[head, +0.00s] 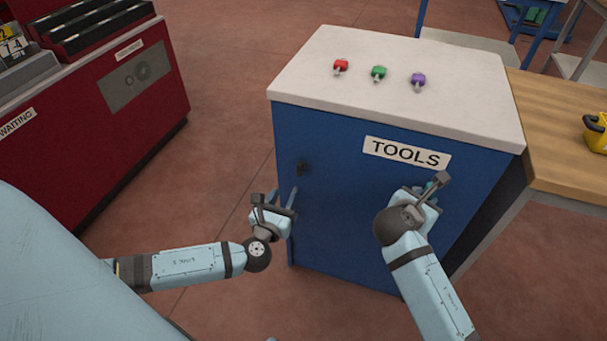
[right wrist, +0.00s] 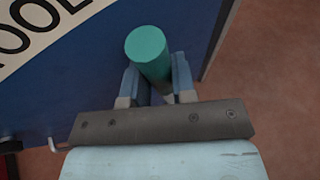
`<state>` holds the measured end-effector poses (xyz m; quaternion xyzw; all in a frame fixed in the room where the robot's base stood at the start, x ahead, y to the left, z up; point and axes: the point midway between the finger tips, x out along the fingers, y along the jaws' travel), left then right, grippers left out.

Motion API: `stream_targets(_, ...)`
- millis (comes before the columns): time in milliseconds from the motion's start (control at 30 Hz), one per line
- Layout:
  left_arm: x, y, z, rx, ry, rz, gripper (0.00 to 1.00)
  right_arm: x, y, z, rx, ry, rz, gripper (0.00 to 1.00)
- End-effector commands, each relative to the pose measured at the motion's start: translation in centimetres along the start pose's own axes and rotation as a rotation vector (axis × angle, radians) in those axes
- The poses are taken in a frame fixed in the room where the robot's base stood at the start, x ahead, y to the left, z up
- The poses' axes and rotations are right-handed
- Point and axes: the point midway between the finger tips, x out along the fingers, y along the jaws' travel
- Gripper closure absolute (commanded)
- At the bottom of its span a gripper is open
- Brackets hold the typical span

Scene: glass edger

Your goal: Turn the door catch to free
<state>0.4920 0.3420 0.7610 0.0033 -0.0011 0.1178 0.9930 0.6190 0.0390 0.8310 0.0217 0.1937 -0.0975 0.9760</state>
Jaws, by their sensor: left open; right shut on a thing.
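The blue cabinet (head: 350,220) has a TOOLS label on its front. A small dark fitting (head: 303,168), which looks like the door catch, is near the upper left of that front. Its exact turn is too small to tell. My left gripper (head: 280,203) is open and empty, just below and left of the fitting, apart from it. My right gripper (head: 432,190) is in front of the cabinet's right part, below the label. It is shut on a teal cylinder (right wrist: 148,50), seen upright between the fingers in the right wrist view.
Red, green (head: 379,73) and purple small keyed items stand on the cabinet's pale top (head: 310,75). A red cabinet (head: 100,120) is at the left. A wooden bench (head: 560,130) with a yellow item (head: 596,135) is at the right. The floor between the cabinets is clear.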

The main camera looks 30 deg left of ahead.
Motion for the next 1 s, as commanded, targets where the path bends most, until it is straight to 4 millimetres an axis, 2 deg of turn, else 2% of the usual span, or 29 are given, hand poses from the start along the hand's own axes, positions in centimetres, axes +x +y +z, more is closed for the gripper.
stream_targets(300, 6.2, -0.1, 0.0, -0.004, -0.001, 0.001, 0.6, 0.2, -0.1, -0.4, 0.0, 0.0, 0.0, 0.9)
stream_targets(500, 9.4, 0.0, 0.0, -0.005, 0.001, 0.001, 0.6, 0.3, -0.1, -0.7, 0.0, 0.0, 0.0, 0.9)
stream_targets(700, 10.9, -0.1, 0.0, -0.006, 0.003, -0.001, 0.6, 0.3, -0.1, -0.8, 0.0, 0.0, 0.0, 0.9)
stream_targets(1000, 11.1, -0.1, 0.0, -0.006, 0.004, 0.0, 0.6, 0.3, -0.1, -0.8, 0.0, 0.0, 0.0, 0.9)
